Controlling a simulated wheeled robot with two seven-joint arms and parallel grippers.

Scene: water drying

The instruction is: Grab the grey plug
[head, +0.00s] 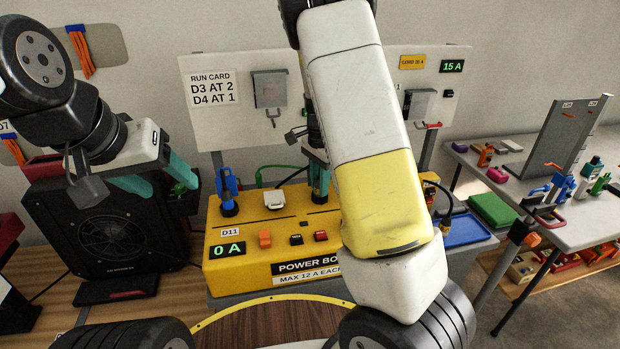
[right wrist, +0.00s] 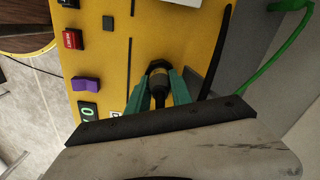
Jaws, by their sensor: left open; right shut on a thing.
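The grey plug (right wrist: 158,90), dark and cylindrical, stands in a round socket on the yellow power box (head: 260,222). In the right wrist view the teal fingers of my right gripper (right wrist: 160,92) are shut on it from both sides. In the head view my right gripper (head: 319,180) is over the box's middle, and my arm hides much of it and the plug. My left gripper (head: 157,176) is open and empty at the left, in front of the black fan unit (head: 105,228). A blue plug (head: 228,190) stands on the box's left part, by the D11 label.
Small switches line the box's front, including a purple one (right wrist: 86,85). A green cord (right wrist: 275,65) runs beside the box. A run card board (head: 225,120) stands behind. A side table (head: 590,215) with a grey panel is at the right.

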